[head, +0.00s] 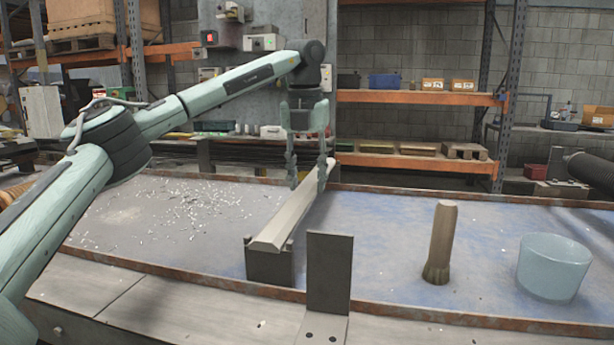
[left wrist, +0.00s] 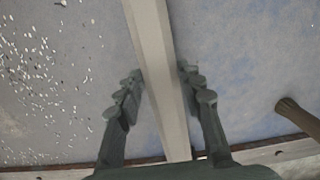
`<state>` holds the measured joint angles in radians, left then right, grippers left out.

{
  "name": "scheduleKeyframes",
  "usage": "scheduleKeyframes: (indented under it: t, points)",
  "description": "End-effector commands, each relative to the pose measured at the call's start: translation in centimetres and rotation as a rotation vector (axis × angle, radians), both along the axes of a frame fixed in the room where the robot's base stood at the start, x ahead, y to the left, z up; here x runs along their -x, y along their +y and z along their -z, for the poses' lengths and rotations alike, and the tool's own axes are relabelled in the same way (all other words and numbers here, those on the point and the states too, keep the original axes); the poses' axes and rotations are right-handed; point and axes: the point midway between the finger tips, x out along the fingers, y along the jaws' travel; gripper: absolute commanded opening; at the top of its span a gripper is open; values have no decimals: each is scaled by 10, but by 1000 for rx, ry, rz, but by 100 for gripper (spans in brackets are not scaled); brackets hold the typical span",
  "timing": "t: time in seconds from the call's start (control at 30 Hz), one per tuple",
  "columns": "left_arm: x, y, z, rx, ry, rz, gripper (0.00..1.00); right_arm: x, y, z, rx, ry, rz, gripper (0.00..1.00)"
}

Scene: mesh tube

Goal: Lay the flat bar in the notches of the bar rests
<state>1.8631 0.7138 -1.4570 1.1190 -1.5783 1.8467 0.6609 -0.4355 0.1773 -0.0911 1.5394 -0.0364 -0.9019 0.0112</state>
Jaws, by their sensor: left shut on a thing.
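The flat bar (head: 288,220) is long and pale grey and runs from near to far across the worktop. Its near end is over the top of a dark bar rest (head: 270,266); I cannot tell if it sits down in the notch. The far end is behind my gripper, and no second rest is clear to see there. My left gripper (head: 308,180) points down with one finger on each side of the bar, shut on it toward its far part. The left wrist view shows the bar (left wrist: 152,50) between the fingers (left wrist: 163,90). My right gripper is not in view.
A dark upright plate (head: 329,272) stands at the front edge, close right of the near rest. A brown tapered post (head: 440,245) and a pale blue bucket (head: 553,267) stand further right. Small pale chips (head: 195,205) lie left. A low rusty rim (head: 420,312) edges the worktop.

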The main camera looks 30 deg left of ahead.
Motion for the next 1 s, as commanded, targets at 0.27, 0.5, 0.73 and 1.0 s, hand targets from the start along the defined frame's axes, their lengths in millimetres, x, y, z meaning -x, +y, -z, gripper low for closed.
scheduleKeyframes:
  t: [0.27, 0.5, 0.73, 1.0]
  points:
    - [0, 0, 0, 2, -5, 0, 0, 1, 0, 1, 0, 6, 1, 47]
    - [0, 0, 1, 0, 0, 0, 58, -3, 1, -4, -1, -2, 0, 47]
    - [0, 0, 1, 0, 0, 0, 58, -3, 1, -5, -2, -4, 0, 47]
    - [3, -2, -34, 1, -3, -1, 58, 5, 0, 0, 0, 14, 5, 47]
